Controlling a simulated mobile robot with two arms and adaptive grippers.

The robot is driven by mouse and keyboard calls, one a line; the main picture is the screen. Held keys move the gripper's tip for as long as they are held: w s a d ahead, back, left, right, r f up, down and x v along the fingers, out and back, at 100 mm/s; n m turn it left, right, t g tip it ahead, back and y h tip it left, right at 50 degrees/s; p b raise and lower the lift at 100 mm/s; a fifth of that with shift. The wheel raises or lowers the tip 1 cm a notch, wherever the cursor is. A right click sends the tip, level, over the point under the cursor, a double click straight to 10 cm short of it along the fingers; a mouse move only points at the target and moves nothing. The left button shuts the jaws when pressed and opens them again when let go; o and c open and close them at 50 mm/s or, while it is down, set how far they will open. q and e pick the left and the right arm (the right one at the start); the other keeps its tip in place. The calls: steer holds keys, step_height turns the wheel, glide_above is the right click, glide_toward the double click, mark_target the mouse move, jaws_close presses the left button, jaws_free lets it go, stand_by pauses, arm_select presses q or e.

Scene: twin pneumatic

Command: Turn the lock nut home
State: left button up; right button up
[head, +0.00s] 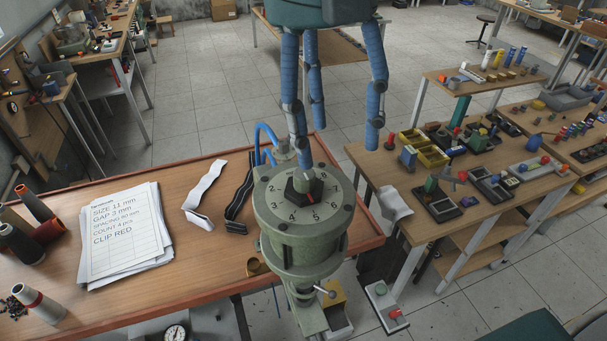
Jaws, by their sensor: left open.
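A dark hex-shaped nut (308,195) with a red mark sits at the centre of a round numbered dial (269,199). The dial is the top face of a grey-green cylindrical device (305,245) at the bench's right edge. My left gripper (305,170) is open, at the end of a blue limb that reaches down to the nut. It covers part of the nut's far side, and I cannot tell whether they touch.
Printed sheets (122,235), two straps (204,190) and several spools (43,305) lie or stand on the wooden bench (190,285). A blue hose (265,135) rises just behind the device. A crowded bench (420,222) stands right.

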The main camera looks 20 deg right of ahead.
mark_target(304, 174)
arm_select(q)
steer(key=shift+n+t+y, duration=0.4)
steer(key=shift+t+y, duration=0.1)
steer(key=shift+y, duration=0.1)
steer(key=a+f+p, duration=0.1)
steer(key=f, duration=0.1)
steer(key=a+f+p, duration=0.1)
steer(key=f, duration=0.2)
steer(key=w+a+f+p, duration=0.1)
steer(key=f, duration=0.1)
steer(key=shift+w+f, duration=0.1)
steer(key=shift+f, duration=0.7)
steer(key=shift+c, duration=0.6)
steer(key=c, duration=0.8)
steer(key=shift+w+d, duration=0.1)
steer(key=shift+c, duration=1.2)
